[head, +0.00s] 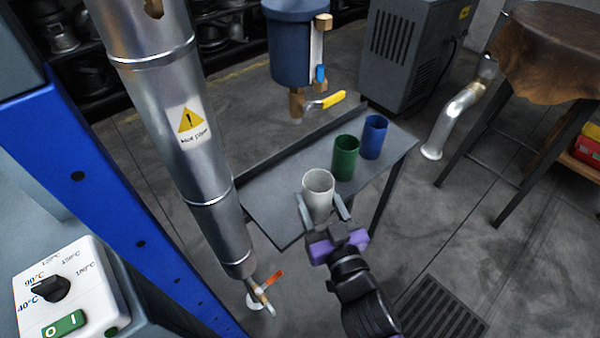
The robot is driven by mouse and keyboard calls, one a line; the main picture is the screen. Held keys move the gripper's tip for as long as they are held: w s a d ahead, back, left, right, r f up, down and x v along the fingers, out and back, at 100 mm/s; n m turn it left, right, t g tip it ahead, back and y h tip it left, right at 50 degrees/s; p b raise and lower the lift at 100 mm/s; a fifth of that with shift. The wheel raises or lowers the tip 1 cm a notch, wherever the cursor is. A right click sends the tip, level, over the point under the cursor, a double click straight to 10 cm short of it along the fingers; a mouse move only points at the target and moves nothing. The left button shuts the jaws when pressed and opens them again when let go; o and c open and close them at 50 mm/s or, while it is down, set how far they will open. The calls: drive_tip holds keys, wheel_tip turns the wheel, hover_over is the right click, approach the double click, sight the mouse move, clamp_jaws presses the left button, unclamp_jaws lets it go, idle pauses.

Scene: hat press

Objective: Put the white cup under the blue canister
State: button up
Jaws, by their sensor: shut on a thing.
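The white cup (318,199) is upright near the front edge of the grey side table (265,192). My gripper (324,209) has one finger on each side of it and is shut on it. I cannot tell whether the cup rests on the table or is slightly lifted. The blue canister (296,45) hangs above the back of the table, up and left of the cup. It has a brass spout (296,103) at its bottom and a yellow-handled valve (330,100). The cup is not beneath the spout.
A green cup (345,158) and a blue cup (374,137) stand to the right of the white cup. A steel pipe (180,110) with a hot-pipe warning label and a red-handled tap (268,284) stands at left. The table's left part is clear.

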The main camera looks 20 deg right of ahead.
sight(321, 219)
drive_tip(key=w, duration=0.7)
drive_tip(key=w+d, duration=0.1)
drive_tip(key=w, duration=0.3)
drive_tip(key=shift+w, duration=0.25)
drive_tip(key=shift+f+b, duration=1.05)
drive_tip(key=shift+f, duration=0.7)
drive_tip(key=shift+f, duration=0.2)
drive_tip(key=o, duration=1.4)
drive_tip(key=shift+o, duration=0.2)
drive_tip(key=shift+r, duration=0.1)
drive_tip(key=shift+r, duration=0.2)
drive_tip(key=s, duration=0.8)
drive_tip(key=s+a, duration=0.1)
drive_tip(key=s, duration=0.3)
drive_tip(key=shift+f, duration=0.1)
